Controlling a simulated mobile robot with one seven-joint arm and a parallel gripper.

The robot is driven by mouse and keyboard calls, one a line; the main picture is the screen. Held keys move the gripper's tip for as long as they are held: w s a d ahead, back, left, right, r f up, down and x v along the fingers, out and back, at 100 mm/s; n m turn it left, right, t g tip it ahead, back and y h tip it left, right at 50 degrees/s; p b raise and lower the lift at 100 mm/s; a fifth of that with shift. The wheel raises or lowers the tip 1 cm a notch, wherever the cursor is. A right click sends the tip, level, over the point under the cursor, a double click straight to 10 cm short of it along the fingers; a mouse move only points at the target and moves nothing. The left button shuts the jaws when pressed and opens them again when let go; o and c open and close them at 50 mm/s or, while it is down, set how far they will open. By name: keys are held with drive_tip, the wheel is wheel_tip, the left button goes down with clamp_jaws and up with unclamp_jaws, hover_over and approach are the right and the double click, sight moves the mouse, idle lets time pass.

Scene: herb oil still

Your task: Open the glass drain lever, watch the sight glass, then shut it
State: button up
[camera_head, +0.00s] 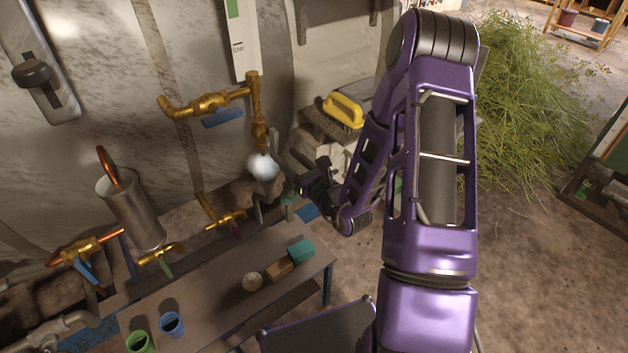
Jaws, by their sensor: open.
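Brass pipework (255,105) stands against the pale wall left of centre, with a blue lever (222,118) on its horizontal run. A shiny, pale round glass-like bulb (263,167) sits at the lower end of its vertical pipe. I cannot tell for sure which handle is the glass drain lever. A white strip with a green patch and the word "low" (240,45) is above the pipe. My gripper (295,174) is open, just right of the bulb, small and dark in the picture. It appears to hold nothing. Any contact with a lever cannot be made out.
Lower brass valves carry a dark red lever (237,232), a green lever (165,268) and a blue lever (87,270). A metal can (137,215) stands left. The bench (215,290) bears green and blue cups and small blocks. A yellow-handled brush (344,110) lies behind my arm.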

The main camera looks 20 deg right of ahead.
drive_tip(key=v, duration=1.2)
drive_tip(key=shift+s, duration=0.2)
idle(0.8)
drive_tip(key=a+r+n+g+y+b, duration=0.1)
drive_tip(key=a+r+n+g+y, duration=0.2)
drive_tip(key=a+n+g+y, duration=0.65)
drive_tip(key=a+r+n+g+h, duration=0.1)
drive_tip(key=a+r+n+g, duration=0.35)
drive_tip(key=n, duration=0.95)
drive_tip(key=n+h+b, duration=0.1)
drive_tip(key=n+h, duration=1.1)
drive_tip(key=n, duration=0.1)
approach(277, 139)
drive_tip(key=shift+t, duration=0.4)
drive_tip(key=b+x, duration=0.1)
drive_tip(key=x, duration=0.7)
drive_tip(key=b+x, duration=0.1)
drive_tip(key=x, duration=0.3)
drive_tip(key=shift+s+a+f+b, duration=0.1)
drive_tip(key=shift+s+f+b, duration=0.1)
drive_tip(key=shift+f+b, duration=0.15)
